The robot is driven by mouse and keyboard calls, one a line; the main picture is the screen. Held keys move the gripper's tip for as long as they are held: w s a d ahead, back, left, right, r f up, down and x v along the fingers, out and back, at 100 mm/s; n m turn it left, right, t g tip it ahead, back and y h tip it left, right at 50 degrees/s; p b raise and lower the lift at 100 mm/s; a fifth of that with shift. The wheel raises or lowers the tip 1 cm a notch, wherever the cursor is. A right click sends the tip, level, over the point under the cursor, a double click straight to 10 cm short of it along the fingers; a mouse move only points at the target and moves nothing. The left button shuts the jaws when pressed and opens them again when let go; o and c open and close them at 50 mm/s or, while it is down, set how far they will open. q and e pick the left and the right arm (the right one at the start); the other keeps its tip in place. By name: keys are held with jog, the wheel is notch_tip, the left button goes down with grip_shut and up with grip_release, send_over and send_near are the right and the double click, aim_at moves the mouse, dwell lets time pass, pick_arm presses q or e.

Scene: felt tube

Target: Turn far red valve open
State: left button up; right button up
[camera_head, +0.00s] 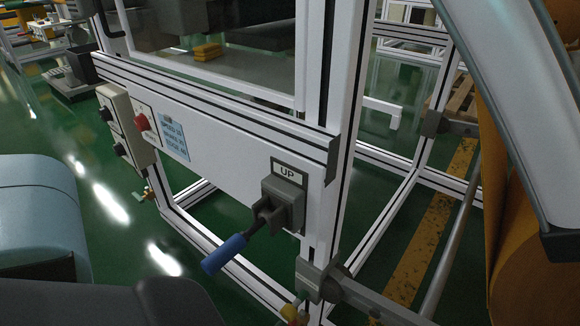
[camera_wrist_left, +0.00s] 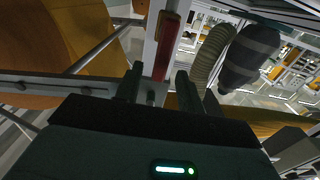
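A long red handle (camera_wrist_left: 167,46) shows in the left wrist view beside a pale upright post. I take it for a red valve handle. My left gripper (camera_wrist_left: 158,86) has its two dark fingers apart. The handle's near end appears between or just beyond the fingertips; I cannot tell whether they touch it. In the head view, a small valve-like fitting (camera_head: 147,193) with a reddish tip sits low beside the control box. Another small fitting (camera_head: 290,311) in red, yellow and green shows at the bottom edge. Neither gripper's fingers show in the head view.
A blue-handled lever (camera_head: 224,254) juts from the panel under an "UP" label (camera_head: 289,171). A control box with a red button (camera_head: 141,122) is on the panel's left. White frame posts and rails surround the machine. A striped hose (camera_wrist_left: 208,55) shows in the wrist view.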

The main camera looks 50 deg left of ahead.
pick_arm(q)
jog(key=shift+p+v, duration=0.35)
jog(key=shift+v, duration=1.55)
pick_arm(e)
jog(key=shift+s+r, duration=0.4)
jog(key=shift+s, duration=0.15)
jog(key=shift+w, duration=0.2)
